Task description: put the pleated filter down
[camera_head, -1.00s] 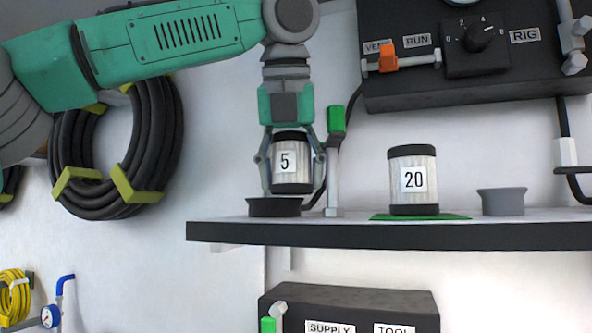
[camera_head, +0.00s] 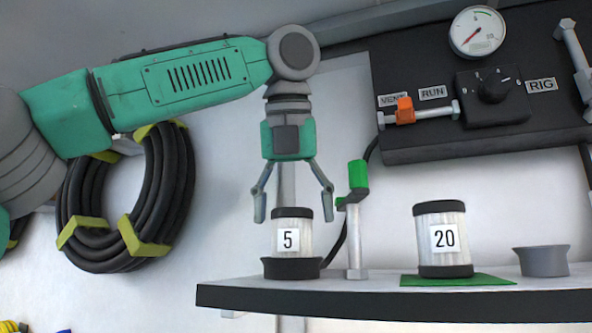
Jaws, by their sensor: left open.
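The pleated filter marked 5 (camera_head: 306,240) stands upright on the shelf, its lower end in a black round holder (camera_head: 291,268). My left gripper (camera_head: 294,216) is open above it, with a fingertip to either side of the filter's top and apart from it. A second pleated filter marked 20 (camera_head: 455,240) stands upright on a green mat (camera_head: 492,281) to the right. My right gripper is not in view.
The shelf (camera_head: 377,303) also bears a post with a green handle (camera_head: 356,214) close right of filter 5, and an empty-looking grey cup (camera_head: 543,262) at right. A black panel (camera_head: 422,140) with an orange-handled lever and gauge is above. A hose coil (camera_head: 153,200) hangs left.

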